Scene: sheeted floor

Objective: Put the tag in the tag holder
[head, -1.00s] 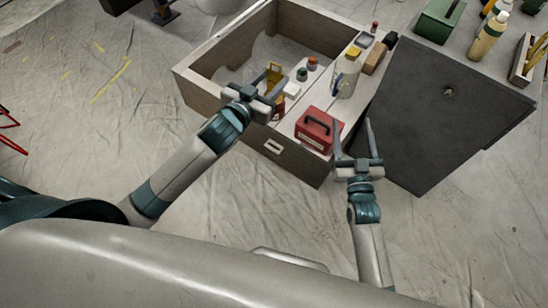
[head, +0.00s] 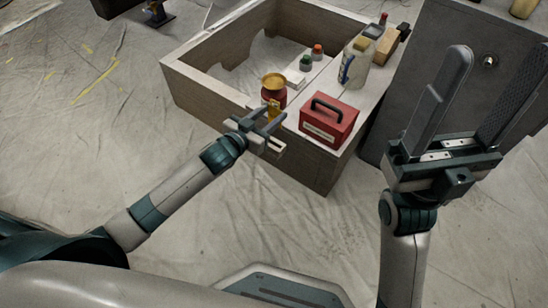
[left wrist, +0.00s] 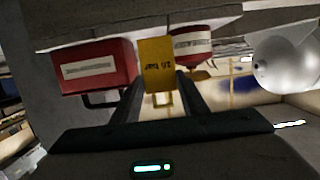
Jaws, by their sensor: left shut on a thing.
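My left gripper (head: 275,118) is shut on a yellow tag (head: 273,110), just outside the front wall of the wooden box. The tag also shows in the left wrist view (left wrist: 156,62), between the fingertips, its dark lettering upside down. I cannot tell whether the tag touches the wall. My right gripper (head: 498,68) is open and empty, raised close to the head camera at the right.
The open wooden box (head: 205,88) bears a red toolbox (head: 328,119), a red can with a brass-coloured top (head: 273,88) and a clear jug (head: 355,62) along its right side. A dark grey cabinet (head: 440,38) stands behind my right gripper. The sheeted floor in front is clear.

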